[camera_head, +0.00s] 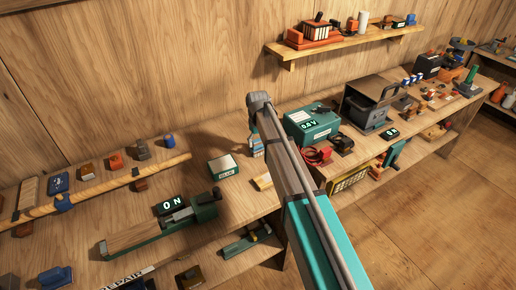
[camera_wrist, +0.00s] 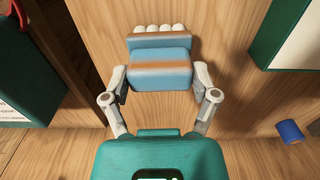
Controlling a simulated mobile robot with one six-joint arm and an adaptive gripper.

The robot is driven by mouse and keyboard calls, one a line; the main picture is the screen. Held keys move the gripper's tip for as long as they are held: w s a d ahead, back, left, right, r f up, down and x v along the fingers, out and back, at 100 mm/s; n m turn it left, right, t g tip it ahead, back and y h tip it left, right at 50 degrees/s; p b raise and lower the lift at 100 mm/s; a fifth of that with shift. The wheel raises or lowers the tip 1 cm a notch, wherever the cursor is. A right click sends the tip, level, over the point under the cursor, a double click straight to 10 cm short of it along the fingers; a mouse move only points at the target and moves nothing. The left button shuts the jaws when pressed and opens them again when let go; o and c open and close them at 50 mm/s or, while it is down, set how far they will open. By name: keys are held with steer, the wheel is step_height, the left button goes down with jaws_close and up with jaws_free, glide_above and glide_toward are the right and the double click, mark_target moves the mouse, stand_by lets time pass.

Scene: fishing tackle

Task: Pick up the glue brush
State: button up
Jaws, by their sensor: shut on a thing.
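The glue brush (camera_wrist: 160,72) is a chunky blue block with an orange-brown band and a row of white rounded tips along its far edge. In the wrist view, my gripper (camera_wrist: 160,80) has a finger on each side of it and is shut on it. In the head view, my gripper (camera_head: 257,142) is over the workbench, between the box marked GLUE (camera_head: 223,166) and the teal meter box (camera_head: 312,124). A small blue part of the brush (camera_head: 257,150) shows there; my arm hides some of the area. Its height above the wood is hard to tell.
A green clamp-like tool (camera_head: 205,207) with an ON display lies at front left. Red cable (camera_head: 317,155) lies by the meter box. A wall shelf (camera_head: 345,40) holds several items. A blue cylinder (camera_wrist: 290,131) shows in the wrist view. Bare wood lies around the GLUE box.

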mark_target(258, 140)
steer(key=shift+c, duration=1.4)
steer(key=shift+r, duration=0.2)
step_height(258, 140, up, 3)
steer(key=p, duration=0.3)
steer(key=s+d+r+p, duration=0.3)
steer(key=s+r+p, duration=0.6)
steer(key=s, duration=0.4)
steer(key=shift+s+d+r+p, duration=0.25)
steer(key=shift+d+r+p, duration=0.1)
steer(key=shift+p, duration=0.15)
steer(key=o, duration=0.8)
steer(key=c, duration=0.5)
